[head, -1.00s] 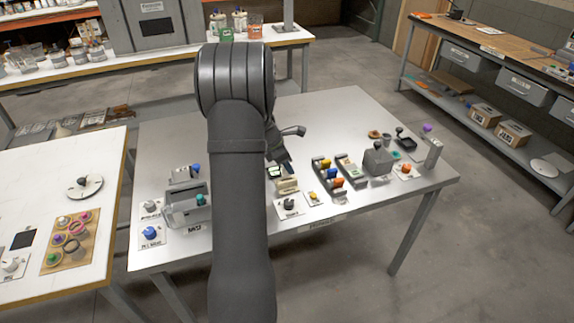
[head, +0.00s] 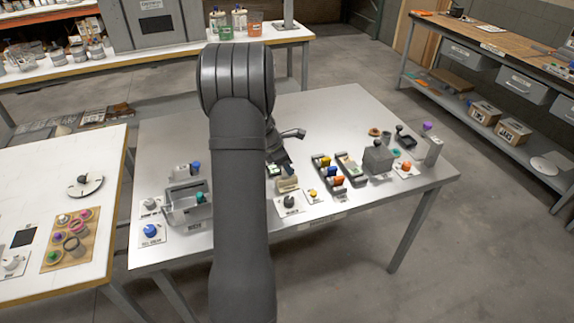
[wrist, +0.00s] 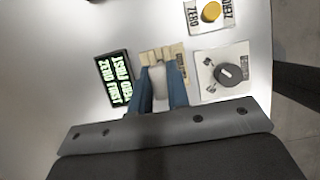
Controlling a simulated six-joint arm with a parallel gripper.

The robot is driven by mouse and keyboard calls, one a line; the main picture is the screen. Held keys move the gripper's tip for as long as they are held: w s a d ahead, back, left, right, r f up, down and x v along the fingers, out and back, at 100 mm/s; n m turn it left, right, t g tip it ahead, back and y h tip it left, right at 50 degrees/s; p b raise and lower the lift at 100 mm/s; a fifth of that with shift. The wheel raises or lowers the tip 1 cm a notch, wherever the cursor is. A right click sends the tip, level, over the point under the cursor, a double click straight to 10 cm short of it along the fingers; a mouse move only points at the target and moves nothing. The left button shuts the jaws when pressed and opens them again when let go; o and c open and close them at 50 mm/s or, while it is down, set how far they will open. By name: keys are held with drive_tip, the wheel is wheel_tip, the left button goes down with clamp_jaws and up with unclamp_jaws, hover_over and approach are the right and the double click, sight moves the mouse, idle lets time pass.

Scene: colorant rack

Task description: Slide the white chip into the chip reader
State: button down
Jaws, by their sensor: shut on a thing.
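My gripper (wrist: 160,92) shows in the wrist view as two blue fingers shut on a small white chip (wrist: 158,74). The chip is between the fingertips, over or against the near side of a cream block (wrist: 178,54), which looks like the chip reader. I cannot tell whether the chip's far edge is inside a slot. In the head view the cream block (head: 287,185) stands near the table's front edge. My gripper is just behind it there, partly hidden by my arm, and the chip cannot be made out.
A black display (wrist: 118,78) with green text is left of the reader. A dark knob on a white plate (wrist: 208,62) is to the right, with a yellow knob (wrist: 211,12) beyond. In the head view, dark trays with coloured pieces (head: 326,172) stand right of the reader.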

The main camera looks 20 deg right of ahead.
drive_tip(key=shift+f, duration=0.85)
drive_tip(key=c, duration=1.3)
unclamp_jaws()
drive_tip(key=v, duration=1.7)
drive_tip(key=shift+r, duration=0.25)
drive_tip(key=x, duration=1.7)
drive_tip(key=shift+f, duration=0.25)
drive_tip(key=shift+r, duration=0.25)
